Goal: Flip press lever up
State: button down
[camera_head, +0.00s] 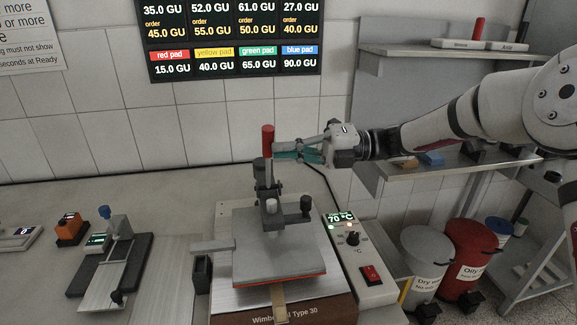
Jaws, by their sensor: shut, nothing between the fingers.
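The press (278,245) stands on the counter, with a grey square upper plate and a wooden-brown base. Its lever (268,140) has a red handle and points upward, near vertical, behind the plate. My gripper (276,150) comes in from the right at the lever's height. Its fingers are shut with nothing between them, and the tips lie right beside the lever just below the red grip. I cannot tell whether they touch it. A thin tan strip (279,305) sticks out at the front under the plate.
A control box (352,262) with a 70 °C display and red switch stands right of the press. A smaller device with a blue knob (104,212) is on the left. Shelves (440,175) and a grey bin (432,258) and red bin (470,255) are at the right. The counter behind the devices is clear.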

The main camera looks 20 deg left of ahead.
jog(key=shift+w+a+r, duration=0.2)
jog(key=shift+w, duration=0.2)
jog(key=shift+w+a+r, duration=0.2)
jog(key=shift+w, duration=0.15)
jog(key=shift+r, duration=0.1)
jog(key=w+d+f, duration=0.1)
jog(key=w+d, duration=0.1)
jog(key=d, duration=0.9)
jog(key=shift+d, duration=0.25)
jog(key=shift+s, duration=0.15)
